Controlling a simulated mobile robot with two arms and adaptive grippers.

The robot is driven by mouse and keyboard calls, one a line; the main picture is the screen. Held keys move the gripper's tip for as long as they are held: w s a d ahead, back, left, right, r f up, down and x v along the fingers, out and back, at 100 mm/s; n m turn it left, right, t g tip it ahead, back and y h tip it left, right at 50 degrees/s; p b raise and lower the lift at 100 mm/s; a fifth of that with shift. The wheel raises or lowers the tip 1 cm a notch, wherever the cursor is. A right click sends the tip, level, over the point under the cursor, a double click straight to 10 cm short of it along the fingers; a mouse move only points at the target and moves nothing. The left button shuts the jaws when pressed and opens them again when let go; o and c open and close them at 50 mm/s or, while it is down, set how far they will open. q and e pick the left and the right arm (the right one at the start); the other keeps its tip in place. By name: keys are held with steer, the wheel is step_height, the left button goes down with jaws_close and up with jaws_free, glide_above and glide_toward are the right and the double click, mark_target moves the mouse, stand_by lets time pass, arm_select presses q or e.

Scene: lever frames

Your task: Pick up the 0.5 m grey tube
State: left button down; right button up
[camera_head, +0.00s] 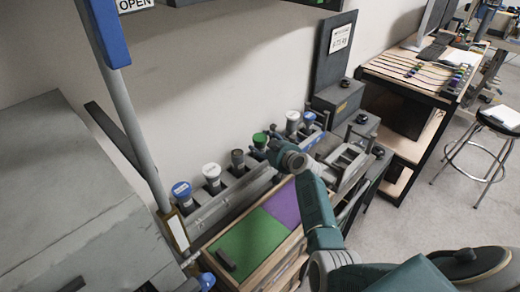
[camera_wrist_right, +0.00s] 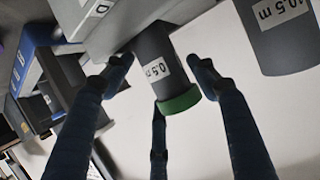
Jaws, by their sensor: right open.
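A grey-capped tube (camera_head: 237,158) stands in the rack along the wall in the head view, left of a green-capped tube (camera_head: 259,140). My right gripper (camera_head: 272,150) is beside the green-capped tube. In the right wrist view, my right gripper (camera_wrist_right: 160,75) is open, its fingers spread around a dark tube with a green cap (camera_wrist_right: 180,102) and a "0.5 m" label. A second dark grey tube (camera_wrist_right: 285,45), its label apparently also ending in "0.5 m", is outside the fingers at the upper right. My left gripper is out of view.
Blue-capped (camera_head: 182,192) and white-capped (camera_head: 212,175) tubes stand further left in the rack. A green and purple mat (camera_head: 250,245) lies in front. A grey cabinet (camera_head: 60,200) fills the left.

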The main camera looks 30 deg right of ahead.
steer(key=shift+r, duration=0.1)
steer(key=c, duration=1.1)
